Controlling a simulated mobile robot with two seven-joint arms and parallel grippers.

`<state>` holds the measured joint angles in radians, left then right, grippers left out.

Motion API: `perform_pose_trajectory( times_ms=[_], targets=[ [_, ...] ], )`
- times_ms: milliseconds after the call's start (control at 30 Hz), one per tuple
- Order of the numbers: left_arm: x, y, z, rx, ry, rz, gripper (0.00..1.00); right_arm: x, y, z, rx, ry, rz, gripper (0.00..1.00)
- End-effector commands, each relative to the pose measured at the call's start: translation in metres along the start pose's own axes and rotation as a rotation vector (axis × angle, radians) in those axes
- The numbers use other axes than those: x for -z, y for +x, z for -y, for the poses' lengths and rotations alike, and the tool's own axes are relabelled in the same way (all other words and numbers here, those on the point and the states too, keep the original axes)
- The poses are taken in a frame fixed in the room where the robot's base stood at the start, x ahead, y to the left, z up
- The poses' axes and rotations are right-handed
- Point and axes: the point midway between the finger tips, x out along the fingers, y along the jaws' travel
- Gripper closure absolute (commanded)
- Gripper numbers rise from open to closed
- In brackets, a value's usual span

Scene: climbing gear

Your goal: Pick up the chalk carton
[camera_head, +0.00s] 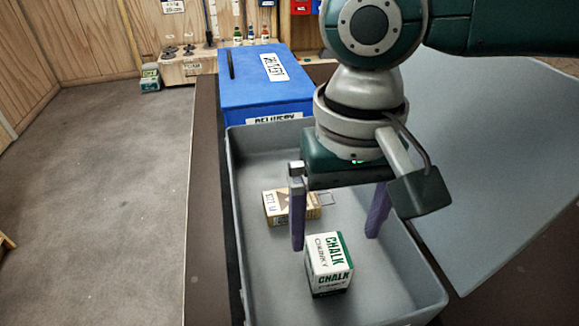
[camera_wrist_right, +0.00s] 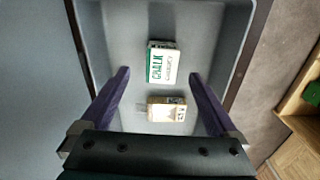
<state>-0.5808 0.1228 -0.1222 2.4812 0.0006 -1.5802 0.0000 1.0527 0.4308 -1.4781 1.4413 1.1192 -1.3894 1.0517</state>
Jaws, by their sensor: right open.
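The chalk carton (camera_head: 329,266) is a white and green box lettered CHALK CHUNKY. It stands in the grey tray (camera_head: 241,262), towards the near end. It also shows in the right wrist view (camera_wrist_right: 162,64), beyond the fingertips. My right gripper (camera_head: 336,238) is open and empty, with its purple fingers pointing down into the tray. In the right wrist view the fingers (camera_wrist_right: 158,75) are spread wide, with the carton between their lines and apart from both. My left gripper is not in view.
A tan box (camera_head: 282,207) with a wire loop lies in the tray behind the carton. Tray walls surround both boxes. A blue delivery box (camera_head: 262,88) stands beyond the tray. A grey panel (camera_head: 500,150) lies to the right, and open floor (camera_head: 120,190) to the left.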

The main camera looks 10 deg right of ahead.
Motion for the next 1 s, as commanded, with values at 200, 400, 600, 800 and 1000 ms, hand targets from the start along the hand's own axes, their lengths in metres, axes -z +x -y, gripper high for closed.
perform_pose_trajectory(
  times_ms=[200, 400, 600, 800, 1000],
  targets=[
    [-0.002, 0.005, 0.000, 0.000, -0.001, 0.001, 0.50, 0.001, 0.024, 0.001, -0.002, -0.001, -0.001, 0.05],
    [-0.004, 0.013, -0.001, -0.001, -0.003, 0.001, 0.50, 0.002, 0.054, 0.001, 0.000, -0.002, 0.000, 0.05],
    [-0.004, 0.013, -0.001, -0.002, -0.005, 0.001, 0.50, 0.002, 0.059, 0.002, 0.002, -0.003, -0.001, 0.05],
    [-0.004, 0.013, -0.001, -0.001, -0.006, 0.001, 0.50, 0.002, 0.059, 0.001, 0.001, -0.002, -0.001, 0.16],
    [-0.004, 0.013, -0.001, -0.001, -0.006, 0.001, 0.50, 0.002, 0.059, 0.001, 0.001, -0.002, -0.002, 0.39]
  ],
)
